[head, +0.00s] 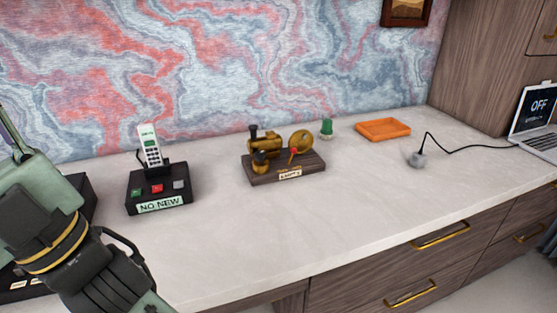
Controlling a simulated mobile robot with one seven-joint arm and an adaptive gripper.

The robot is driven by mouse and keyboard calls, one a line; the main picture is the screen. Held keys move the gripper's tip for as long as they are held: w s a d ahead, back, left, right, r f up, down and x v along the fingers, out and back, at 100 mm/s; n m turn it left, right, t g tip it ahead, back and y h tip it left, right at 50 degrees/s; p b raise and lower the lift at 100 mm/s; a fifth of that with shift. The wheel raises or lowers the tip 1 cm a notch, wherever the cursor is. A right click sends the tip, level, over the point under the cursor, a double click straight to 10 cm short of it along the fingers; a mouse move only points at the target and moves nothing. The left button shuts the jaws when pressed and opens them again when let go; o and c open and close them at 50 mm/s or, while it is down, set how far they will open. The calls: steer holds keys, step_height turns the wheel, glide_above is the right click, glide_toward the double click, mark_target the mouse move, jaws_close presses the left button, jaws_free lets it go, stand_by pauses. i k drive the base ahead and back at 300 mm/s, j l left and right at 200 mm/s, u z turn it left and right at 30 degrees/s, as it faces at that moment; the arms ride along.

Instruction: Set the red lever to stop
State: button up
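The red lever (294,152) is a small red-tipped handle on a brass model engine (265,146). The engine stands upright on a dark wooden base (262,175) in the middle of the desk. A small label plate (290,173) is on the front of the base; its lettering is too small to read surely. The lever's exact setting cannot be told, and no stop mark is readable. Part of my arm shows at the left edge, well apart from the engine. My gripper's fingers are not in view.
A black box with coloured buttons (159,203) and a white handset (149,147) stands left of the engine. A green-topped piece (326,127), an orange tray (383,129), a grey corded device (417,159) and a laptop (535,115) lie rightward. The desk front (300,225) is clear.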

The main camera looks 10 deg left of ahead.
mark_target(294, 151)
steer(key=i+l, duration=0.1)
steer(key=l, duration=0.25)
steer(key=i+l, duration=0.15)
steer(key=l, duration=0.2)
steer(key=u, duration=1.6)
